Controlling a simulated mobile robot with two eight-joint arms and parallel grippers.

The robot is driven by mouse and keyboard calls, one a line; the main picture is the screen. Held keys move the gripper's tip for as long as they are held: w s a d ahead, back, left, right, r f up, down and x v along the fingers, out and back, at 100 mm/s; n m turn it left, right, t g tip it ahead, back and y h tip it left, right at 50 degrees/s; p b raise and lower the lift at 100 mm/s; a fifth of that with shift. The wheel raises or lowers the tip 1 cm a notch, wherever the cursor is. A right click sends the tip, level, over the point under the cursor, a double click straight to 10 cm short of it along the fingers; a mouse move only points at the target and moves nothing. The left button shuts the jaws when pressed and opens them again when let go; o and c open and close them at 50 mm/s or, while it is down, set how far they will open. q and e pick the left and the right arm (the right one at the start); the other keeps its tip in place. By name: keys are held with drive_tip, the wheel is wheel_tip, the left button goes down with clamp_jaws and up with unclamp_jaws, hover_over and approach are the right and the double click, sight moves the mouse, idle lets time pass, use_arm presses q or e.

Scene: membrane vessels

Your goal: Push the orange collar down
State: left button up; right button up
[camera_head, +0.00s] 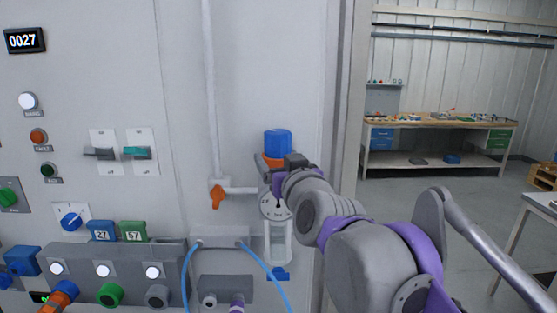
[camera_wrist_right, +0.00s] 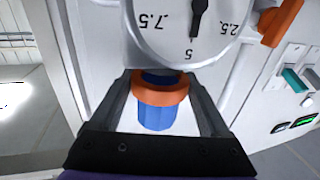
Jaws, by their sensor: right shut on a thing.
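The orange collar (camera_head: 272,158) rings the blue knob (camera_head: 278,141) at the top of a white vessel with a gauge. My right gripper (camera_head: 277,172) reaches it from the right and hides much of the collar. In the right wrist view, which shows the scene upside down, the collar (camera_wrist_right: 160,94) sits between my two fingers. They are shut on its sides, and the blue knob (camera_wrist_right: 157,117) shows beyond it. The dial gauge (camera_wrist_right: 188,25) is just below the collar on the vessel. My left gripper is not in view.
An orange valve handle (camera_head: 217,196) is on the pipe left of the vessel. A clear cylinder (camera_head: 279,241) hangs below the gauge, with blue hoses (camera_head: 267,267) nearby. The wall panel (camera_head: 110,60) carries switches and buttons. A workbench (camera_head: 430,125) stands far off at right.

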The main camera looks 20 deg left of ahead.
clamp_jaws()
drive_tip(key=shift+f, duration=0.8)
drive_tip(key=o, duration=1.2)
unclamp_jaws()
drive_tip(key=shift+c, duration=0.2)
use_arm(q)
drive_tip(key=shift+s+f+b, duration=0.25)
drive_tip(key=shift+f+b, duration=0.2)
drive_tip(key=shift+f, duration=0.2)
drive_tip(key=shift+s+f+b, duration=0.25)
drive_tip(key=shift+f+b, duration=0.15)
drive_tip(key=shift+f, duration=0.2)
use_arm(e)
drive_tip(key=v, duration=1.1)
